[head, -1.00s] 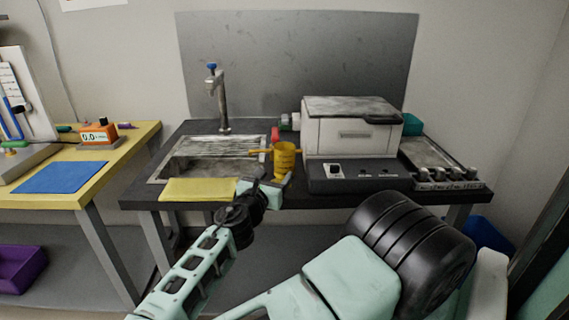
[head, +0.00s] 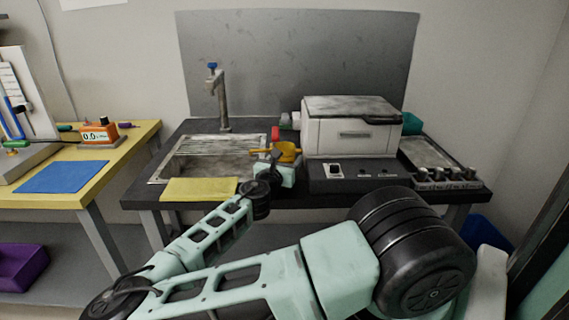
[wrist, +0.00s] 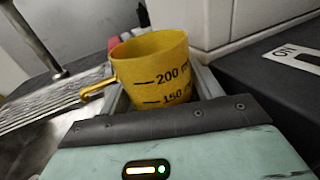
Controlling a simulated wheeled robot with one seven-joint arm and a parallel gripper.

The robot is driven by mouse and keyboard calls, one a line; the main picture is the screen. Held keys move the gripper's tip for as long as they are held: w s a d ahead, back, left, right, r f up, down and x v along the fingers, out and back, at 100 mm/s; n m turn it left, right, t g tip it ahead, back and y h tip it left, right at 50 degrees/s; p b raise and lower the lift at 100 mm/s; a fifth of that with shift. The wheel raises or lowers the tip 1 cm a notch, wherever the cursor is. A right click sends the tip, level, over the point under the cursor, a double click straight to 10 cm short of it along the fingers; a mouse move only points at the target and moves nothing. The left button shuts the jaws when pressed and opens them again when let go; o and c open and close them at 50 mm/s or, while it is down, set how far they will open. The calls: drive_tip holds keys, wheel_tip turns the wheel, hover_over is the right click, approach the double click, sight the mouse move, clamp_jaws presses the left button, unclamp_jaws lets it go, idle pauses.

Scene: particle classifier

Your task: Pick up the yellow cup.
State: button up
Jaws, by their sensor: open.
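The yellow cup (head: 288,149) stands on the dark bench between the sink and the white machine. In the wrist view the yellow cup (wrist: 156,68) is upright, with its handle to the left and volume marks of 200 and 150 on its side. My gripper (head: 284,165) is right in front of the cup and hides its lower part. In the wrist view my gripper (wrist: 160,98) is open, with a finger on each side of the cup. The cup's base is hidden behind the gripper body.
A sink (head: 210,150) with a tap (head: 222,100) is left of the cup. A white machine (head: 350,130) with a dark control base stands close on the right. A yellow cloth (head: 199,189) lies at the bench's front edge. A red object (head: 275,133) is behind the cup.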

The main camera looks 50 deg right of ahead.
drive_tip(key=c, duration=0.9)
drive_tip(key=shift+o, duration=0.2)
drive_tip(key=shift+r, duration=0.1)
